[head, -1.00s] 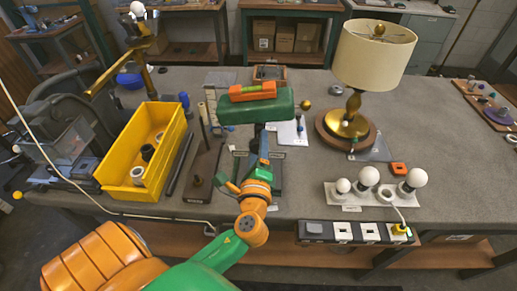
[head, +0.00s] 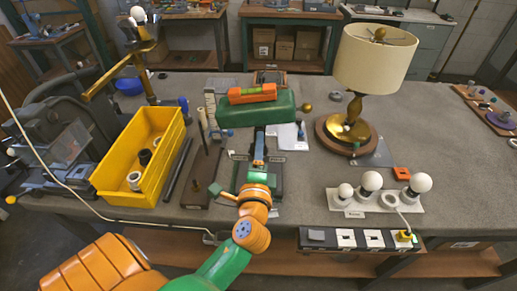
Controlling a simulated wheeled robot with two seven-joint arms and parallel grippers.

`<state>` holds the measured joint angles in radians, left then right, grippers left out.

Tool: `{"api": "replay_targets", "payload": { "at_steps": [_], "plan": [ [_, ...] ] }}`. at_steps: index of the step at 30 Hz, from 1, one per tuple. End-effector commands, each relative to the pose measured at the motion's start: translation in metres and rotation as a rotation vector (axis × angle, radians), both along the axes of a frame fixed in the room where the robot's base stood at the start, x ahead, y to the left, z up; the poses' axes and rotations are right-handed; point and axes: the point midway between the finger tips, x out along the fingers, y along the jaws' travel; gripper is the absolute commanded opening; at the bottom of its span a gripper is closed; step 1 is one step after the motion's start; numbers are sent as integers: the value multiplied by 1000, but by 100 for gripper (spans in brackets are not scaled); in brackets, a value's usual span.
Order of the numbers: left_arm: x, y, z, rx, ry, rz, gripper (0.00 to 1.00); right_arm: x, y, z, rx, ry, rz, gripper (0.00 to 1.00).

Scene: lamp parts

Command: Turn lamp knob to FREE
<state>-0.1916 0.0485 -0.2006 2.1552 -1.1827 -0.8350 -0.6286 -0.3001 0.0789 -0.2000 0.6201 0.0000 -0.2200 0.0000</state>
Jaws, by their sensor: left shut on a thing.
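My left gripper (head: 259,143) points away from me over a dark fixture plate (head: 270,192) at the middle front of the table, just short of the green block. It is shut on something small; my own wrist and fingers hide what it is. The table lamp (head: 374,62) stands upright at the right, with a cream shade, a brass body and a round wooden base (head: 322,134). I cannot make out a knob or the word FREE. My right gripper is not in view.
A green block (head: 284,108) carries an orange level (head: 251,93) beyond my gripper. A yellow bin (head: 112,184) stands left. A bulb strip (head: 344,206) and a power strip (head: 317,239) lie front right.

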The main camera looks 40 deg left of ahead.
Motion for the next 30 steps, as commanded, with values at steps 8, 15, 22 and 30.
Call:
{"api": "replay_targets", "payload": {
  "at_steps": [8,15,22,30],
  "plan": [
    [0,0,1,-2,-3,-1,67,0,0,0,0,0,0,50],
    [0,0,0,0,-1,0,84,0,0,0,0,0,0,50],
    [-16,-10,-5,-4,0,-2,84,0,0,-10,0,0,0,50],
    [-57,-35,-3,-1,0,-1,84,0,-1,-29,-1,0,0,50]
  ]
}}
